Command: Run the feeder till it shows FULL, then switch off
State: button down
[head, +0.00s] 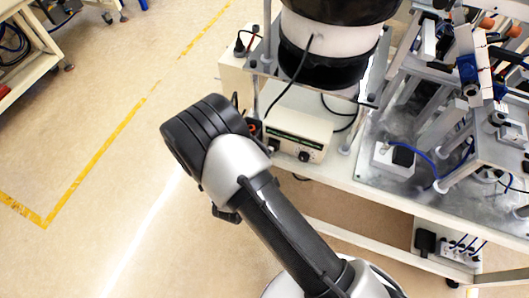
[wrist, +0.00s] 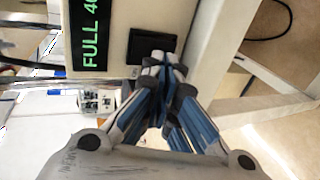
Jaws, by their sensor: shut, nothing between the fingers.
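The feeder's cream control box (head: 298,135) sits on the cart below the bowl feeder (head: 322,45), with a dark display strip and a black knob on its front. In the wrist view its display (wrist: 91,35) reads "FULL" and a number starting with 4, cut off at the frame's edge. A black switch (wrist: 143,44) sits beside the display. My gripper (wrist: 163,60) is shut and empty, its fingertips at the switch's lower right edge in the picture. I cannot tell whether they touch it, or the switch's position. In the head view my arm hides the gripper.
The cart's metal plate (head: 375,178) carries aluminium fixtures and a blue cable at the right. Black cables hang around the feeder. A power strip (head: 460,248) is on the lower shelf. The floor left of the cart is open.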

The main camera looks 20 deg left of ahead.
jog(key=shift+w+f, duration=0.1)
jog(key=shift+w, duration=0.1)
jog(key=shift+w+f, duration=0.25)
jog(key=shift+w, duration=0.05)
jog(key=shift+r, duration=0.1)
jog(key=shift+r+p, duration=0.65)
jog(key=shift+r, duration=0.15)
